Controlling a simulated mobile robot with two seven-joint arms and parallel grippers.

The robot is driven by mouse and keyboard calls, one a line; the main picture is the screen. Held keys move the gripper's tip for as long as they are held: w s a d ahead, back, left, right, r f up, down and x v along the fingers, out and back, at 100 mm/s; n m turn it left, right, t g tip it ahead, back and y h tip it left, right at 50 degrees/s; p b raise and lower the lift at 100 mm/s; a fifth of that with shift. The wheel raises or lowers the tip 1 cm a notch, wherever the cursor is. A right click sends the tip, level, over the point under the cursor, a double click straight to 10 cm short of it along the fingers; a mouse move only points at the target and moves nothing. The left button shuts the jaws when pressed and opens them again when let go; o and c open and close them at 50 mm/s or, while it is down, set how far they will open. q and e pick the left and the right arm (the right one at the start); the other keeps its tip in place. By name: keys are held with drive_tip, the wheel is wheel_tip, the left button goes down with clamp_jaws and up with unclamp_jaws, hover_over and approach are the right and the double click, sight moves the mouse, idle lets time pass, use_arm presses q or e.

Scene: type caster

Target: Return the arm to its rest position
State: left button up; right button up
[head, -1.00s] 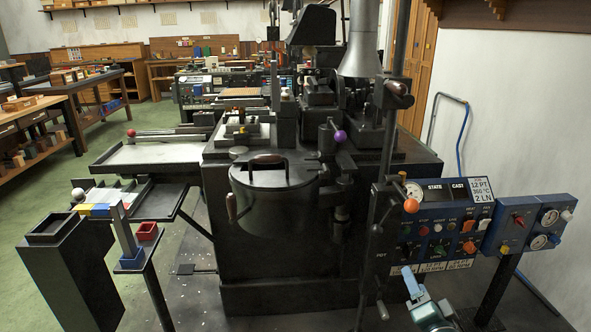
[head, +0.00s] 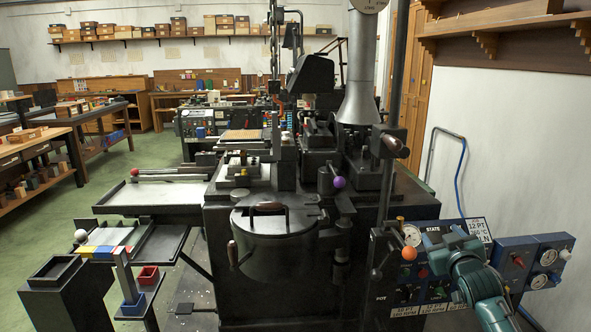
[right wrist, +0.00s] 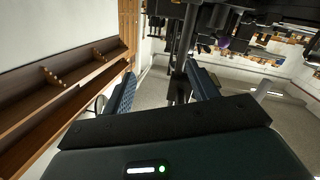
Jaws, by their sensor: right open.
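My right arm, teal, comes in at the lower right of the head view. Its right gripper (head: 440,252) is raised in front of the blue control panel (head: 428,292), covering part of the buttons and labels. In the right wrist view the two blue fingers of the right gripper (right wrist: 160,78) stand apart with nothing between them. My left gripper is not in view.
The black casting machine (head: 275,280) with its lidded pot (head: 270,225) fills the middle. An orange-knobbed lever (head: 408,254) stands close left of my right gripper. A smaller blue panel (head: 548,258) is to its right. A wooden wall shelf (head: 500,28) is above right.

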drive_tip(key=s+a+f+n+g+y, duration=0.1)
drive_tip(key=s+a+f+g+y, duration=0.1)
drive_tip(key=s+a+f, duration=0.5)
drive_tip(key=s+a+f+g+y, duration=0.1)
drive_tip(key=s+a+f, duration=0.3)
drive_tip(key=s+f, duration=0.55)
drive_tip(key=s+a+f+g, duration=0.1)
drive_tip(key=s+a+f, duration=0.1)
drive_tip(key=s, duration=0.5)
drive_tip(key=s+a+f+g+y, duration=0.1)
drive_tip(key=s+a+f, duration=0.2)
drive_tip(key=s, duration=0.5)
drive_tip(key=s+a+f+g+y, duration=0.1)
drive_tip(key=s+a+f, duration=0.2)
drive_tip(key=s, duration=0.4)
drive_tip(key=shift+s+a+m, duration=0.15)
drive_tip(key=shift+a+m, duration=0.25)
drive_tip(key=shift+a, duration=0.4)
drive_tip(key=shift+f, duration=0.1)
